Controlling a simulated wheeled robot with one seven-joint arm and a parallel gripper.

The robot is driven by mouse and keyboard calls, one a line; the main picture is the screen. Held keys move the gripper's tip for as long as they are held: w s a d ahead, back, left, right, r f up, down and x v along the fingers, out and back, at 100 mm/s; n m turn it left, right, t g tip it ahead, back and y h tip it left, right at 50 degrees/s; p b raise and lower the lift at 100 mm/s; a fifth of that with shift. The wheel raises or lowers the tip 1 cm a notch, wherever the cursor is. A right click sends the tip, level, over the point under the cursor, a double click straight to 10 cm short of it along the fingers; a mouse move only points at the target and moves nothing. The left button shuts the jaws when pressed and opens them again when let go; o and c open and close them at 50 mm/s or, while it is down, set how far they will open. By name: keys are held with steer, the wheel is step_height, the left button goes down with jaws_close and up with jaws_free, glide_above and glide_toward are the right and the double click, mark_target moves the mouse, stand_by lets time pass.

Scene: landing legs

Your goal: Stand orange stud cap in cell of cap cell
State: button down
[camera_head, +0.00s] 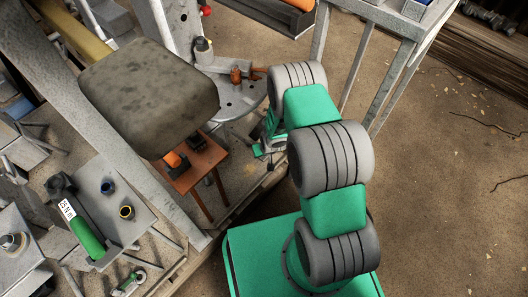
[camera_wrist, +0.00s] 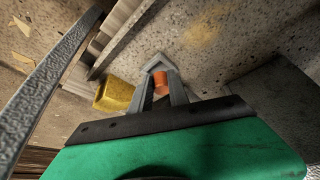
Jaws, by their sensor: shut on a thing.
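In the wrist view my gripper (camera_wrist: 156,67) has its two grey fingers close together, with the orange stud cap (camera_wrist: 161,83) between them. The cap shows as a small orange cylinder, partly hidden by the fingers. In the head view my green and grey arm covers much of the middle. The gripper end is mostly hidden behind it, and I cannot make out the held cap there. Orange pieces (camera_head: 173,160) show on a small brown stand, partly under a large mottled grey block. I cannot tell which thing is the cap cell.
The brown stand (camera_head: 185,182) is left of my arm. Behind it a round grey plate (camera_head: 240,100) carries brown-orange fittings. A tray (camera_head: 140,215) at left holds a green-handled tool (camera_head: 85,236) and small rings. A yellow block (camera_wrist: 115,95) lies left of my fingers in the wrist view.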

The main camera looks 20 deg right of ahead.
steer(key=shift+f+b, duration=0.7)
steer(key=shift+f, duration=0.1)
steer(key=shift+r+p, duration=0.4)
steer(key=shift+r, duration=0.15)
steer(key=shift+f+b, duration=0.5)
steer(key=shift+b, duration=0.25)
stand_by(1.2)
steer(key=shift+r, duration=0.1)
steer(key=shift+r+p, duration=0.35)
steer(key=shift+r, duration=0.05)
steer(key=shift+b, duration=0.3)
stand_by(1.2)
steer(key=shift+f+b, duration=0.45)
steer(key=shift+f, duration=0.05)
